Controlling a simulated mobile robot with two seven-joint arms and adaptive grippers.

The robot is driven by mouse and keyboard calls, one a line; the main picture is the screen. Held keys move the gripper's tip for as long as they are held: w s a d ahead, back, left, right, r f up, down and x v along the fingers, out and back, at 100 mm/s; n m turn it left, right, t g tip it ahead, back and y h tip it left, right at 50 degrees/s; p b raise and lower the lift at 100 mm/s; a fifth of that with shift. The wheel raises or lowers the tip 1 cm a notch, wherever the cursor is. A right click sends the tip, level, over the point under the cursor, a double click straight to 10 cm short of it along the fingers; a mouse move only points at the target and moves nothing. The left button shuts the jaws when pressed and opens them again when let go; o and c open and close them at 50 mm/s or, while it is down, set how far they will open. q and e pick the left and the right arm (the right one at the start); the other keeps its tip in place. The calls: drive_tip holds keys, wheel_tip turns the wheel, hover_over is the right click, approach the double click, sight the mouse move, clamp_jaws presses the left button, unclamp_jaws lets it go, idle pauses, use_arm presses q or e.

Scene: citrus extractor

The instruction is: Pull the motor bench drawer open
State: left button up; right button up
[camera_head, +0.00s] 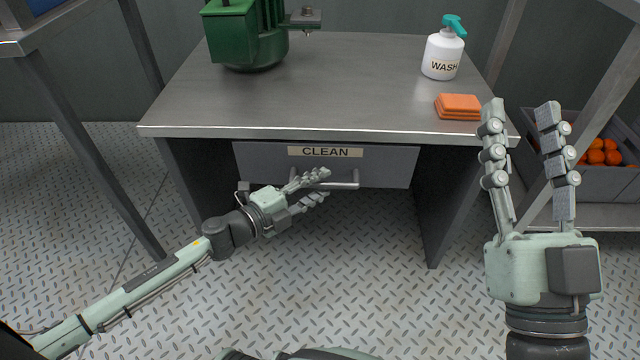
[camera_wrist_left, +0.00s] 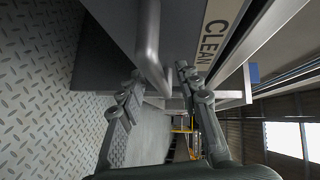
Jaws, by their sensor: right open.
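The motor bench (camera_head: 330,90) has a grey drawer (camera_head: 390,165) under its top, with a CLEAN label (camera_head: 325,152) and a bar handle (camera_head: 345,184). The drawer appears closed. My left gripper (camera_head: 321,184) is at the handle, its fingers apart and partly covering it. In the left wrist view, the handle (camera_wrist_left: 149,45) lies between the two open fingers of the left gripper (camera_wrist_left: 158,84); I cannot tell whether they touch it. The drawer label (camera_wrist_left: 215,30) is to the right there. My right gripper (camera_head: 520,108) is open and empty, raised in front of the bench's right side.
On the bench stand a green machine (camera_head: 232,38), a white WASH bottle (camera_head: 442,55) and orange sponges (camera_head: 459,106). A crate of oranges (camera_head: 600,180) sits at right. The floor (camera_head: 350,260) before the drawer is clear apart from my arms.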

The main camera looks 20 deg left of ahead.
use_arm(q)
drive_tip(key=shift+w+d, duration=0.2)
drive_tip(key=shift+w, duration=0.05)
clamp_jaws()
idle(0.3)
